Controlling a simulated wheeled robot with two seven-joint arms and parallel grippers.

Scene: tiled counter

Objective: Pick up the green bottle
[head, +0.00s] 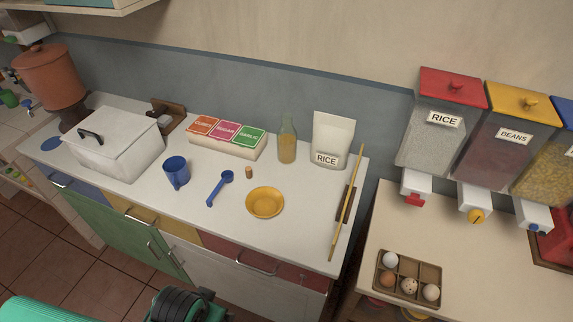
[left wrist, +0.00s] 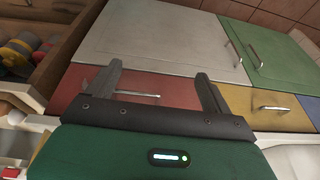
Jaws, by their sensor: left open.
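The green bottle (head: 287,140) is a clear greenish glass bottle with yellowish contents. It stands upright at the back of the white counter in the head view, between the spice box and the white rice bag. My left gripper shows in the left wrist view (left wrist: 160,88) with its two dark fingers apart and nothing between them. It faces the cabinet fronts, with red and white panels beyond the fingers. The bottle is not in the left wrist view. A dark gripper-like part of mine shows at the bottom of the head view, too unclear to read. My right gripper is not identifiable.
The spice box (head: 226,146) and rice bag (head: 332,139) flank the bottle. A cork (head: 249,172), yellow bowl (head: 265,202), blue spoon (head: 219,187), blue mug (head: 176,172) and wooden stick (head: 346,205) lie in front or to the sides.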

